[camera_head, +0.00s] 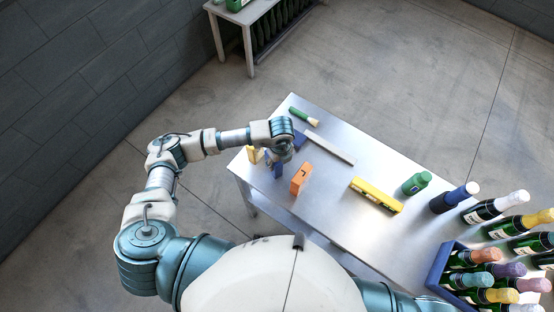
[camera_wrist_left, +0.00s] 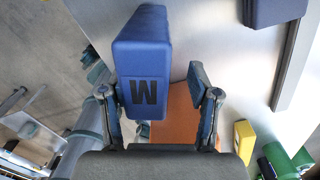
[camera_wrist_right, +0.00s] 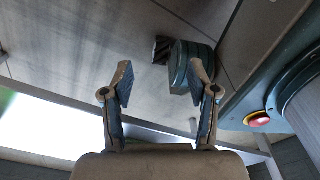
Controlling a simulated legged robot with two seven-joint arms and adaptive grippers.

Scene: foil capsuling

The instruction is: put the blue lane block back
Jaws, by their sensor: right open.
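A blue block (camera_wrist_left: 142,60) with a black letter on it shows large in the left wrist view, between the fingers and close to the left one. In the head view a blue block (camera_head: 277,170) stands under my left gripper (camera_head: 286,156), partly hidden by it. In the left wrist view my left gripper (camera_wrist_left: 155,95) is open, with a gap between the block and the right finger. A second dark blue piece (camera_head: 299,140) is beside the silver bar; it also shows in the left wrist view (camera_wrist_left: 275,10). My right gripper (camera_wrist_right: 160,85) is open and empty, away from the tabletop.
An orange block (camera_head: 300,179) and a yellow block (camera_head: 254,155) stand close to my left gripper. A silver bar (camera_head: 330,148), green-handled brush (camera_head: 304,116), yellow box (camera_head: 376,194) and green jar (camera_head: 416,183) are on the table (camera_head: 360,160). Bottles and a blue crate (camera_head: 440,262) fill the right.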

